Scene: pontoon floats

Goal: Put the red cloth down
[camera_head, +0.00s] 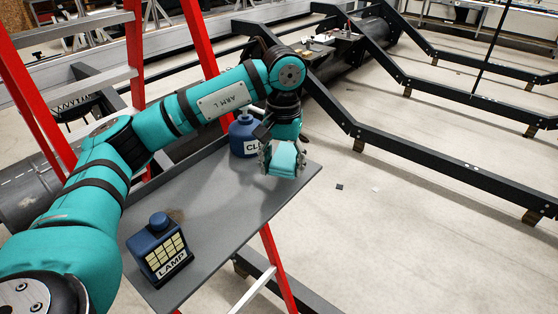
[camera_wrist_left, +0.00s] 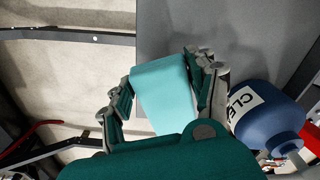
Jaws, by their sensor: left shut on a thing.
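No red cloth shows in either view. My right gripper is not in view.
A blue bottle (camera_head: 240,138) with a partly hidden label stands close beside the left gripper. A dark blue lamp (camera_head: 160,250) stands at the platform's near end. The platform's middle is clear. Red ladder legs (camera_head: 275,262) are below and dark metal frames (camera_head: 420,160) lie right.

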